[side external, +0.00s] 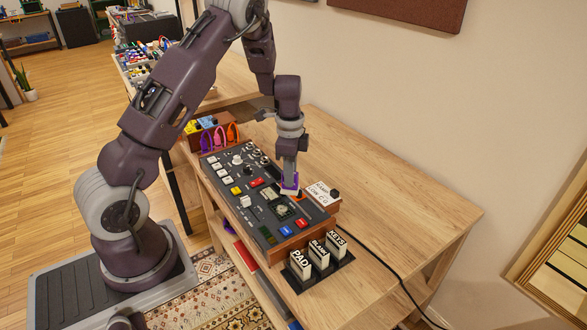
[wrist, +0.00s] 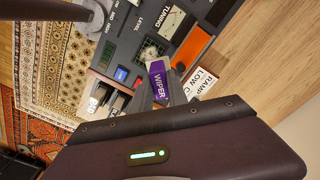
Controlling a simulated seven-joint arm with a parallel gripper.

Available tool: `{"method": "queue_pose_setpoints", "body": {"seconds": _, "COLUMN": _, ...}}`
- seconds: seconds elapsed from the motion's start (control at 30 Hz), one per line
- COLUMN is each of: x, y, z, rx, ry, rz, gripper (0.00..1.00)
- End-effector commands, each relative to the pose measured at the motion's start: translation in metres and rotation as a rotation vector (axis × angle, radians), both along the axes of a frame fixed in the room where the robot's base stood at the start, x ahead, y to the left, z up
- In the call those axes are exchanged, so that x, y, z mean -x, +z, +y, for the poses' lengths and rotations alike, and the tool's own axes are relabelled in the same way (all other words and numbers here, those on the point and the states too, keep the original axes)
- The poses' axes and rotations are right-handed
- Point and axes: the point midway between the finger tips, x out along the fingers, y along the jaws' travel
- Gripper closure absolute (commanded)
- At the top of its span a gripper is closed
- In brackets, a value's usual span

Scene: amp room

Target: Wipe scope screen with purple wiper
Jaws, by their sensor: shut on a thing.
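The purple wiper (side external: 290,182), marked WIPER, is held in my gripper (side external: 289,174) above the right side of the dark control panel (side external: 222,188). In the wrist view the purple wiper (wrist: 158,82) sits at my gripper (wrist: 161,97), which is shut on it. The scope screen (wrist: 149,54) also shows in the wrist view, just beyond the wiper's end. I cannot tell whether the wiper touches the panel.
A white card (side external: 322,193) lies right of the panel. Upright PAD, BLANK and KEYS holders (side external: 318,255) stand in front. Colored cables (side external: 219,136) hang behind. The wooden table (side external: 400,190) is clear to the right.

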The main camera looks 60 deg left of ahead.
Motion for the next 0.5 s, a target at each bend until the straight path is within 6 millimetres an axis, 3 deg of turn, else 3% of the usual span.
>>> {"method": "queue_pose_setpoints", "body": {"seconds": 0.5, "x": 0.001, "y": -0.048, "z": 0.000, "rx": 0.002, "ry": 0.000, "rz": 0.002, "gripper": 1.00}}
